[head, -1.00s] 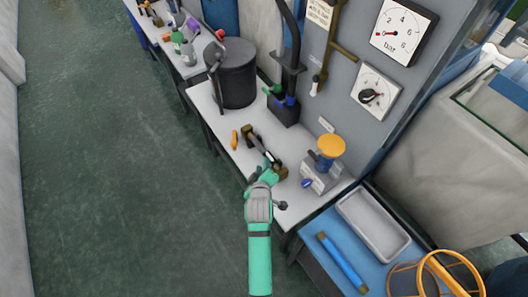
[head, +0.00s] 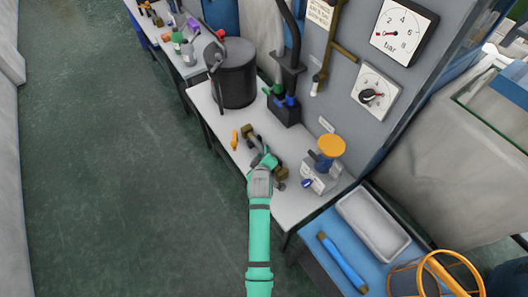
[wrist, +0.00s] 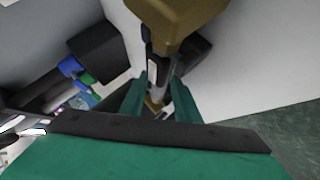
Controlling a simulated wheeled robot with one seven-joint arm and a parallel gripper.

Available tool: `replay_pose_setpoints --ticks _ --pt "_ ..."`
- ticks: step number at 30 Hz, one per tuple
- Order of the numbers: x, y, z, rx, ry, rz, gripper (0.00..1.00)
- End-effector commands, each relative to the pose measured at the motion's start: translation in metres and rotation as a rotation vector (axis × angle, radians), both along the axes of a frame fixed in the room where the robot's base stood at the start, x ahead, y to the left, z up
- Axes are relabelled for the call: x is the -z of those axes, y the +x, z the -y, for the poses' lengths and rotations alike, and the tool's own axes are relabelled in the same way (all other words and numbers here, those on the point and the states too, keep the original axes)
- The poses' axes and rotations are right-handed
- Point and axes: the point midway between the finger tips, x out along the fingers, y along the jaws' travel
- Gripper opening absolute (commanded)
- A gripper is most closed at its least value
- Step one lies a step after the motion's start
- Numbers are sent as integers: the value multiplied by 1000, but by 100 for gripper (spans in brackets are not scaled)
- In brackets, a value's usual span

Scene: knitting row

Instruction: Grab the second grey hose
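My gripper (head: 266,158) is over the hose. In the wrist view its two green fingers (wrist: 160,84) stand apart on either side of the hose, with gaps visible. Contact at the fingertips is hard to make out.
A grey device with a yellow-orange top (head: 330,147) stands close to the right. A dark drum (head: 234,80) and a black holder with a standing hose (head: 285,110) are behind. An orange piece (head: 234,139) lies left. A blue hose (head: 342,262) lies on the blue bench.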

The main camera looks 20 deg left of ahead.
Motion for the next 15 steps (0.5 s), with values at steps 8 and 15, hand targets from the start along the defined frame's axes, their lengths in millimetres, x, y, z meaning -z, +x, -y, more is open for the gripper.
replay_pose_setpoints --ticks 8,15 --pt "0 0 0 0 0 0 0" --pt "0 0 0 0 0 0 0"
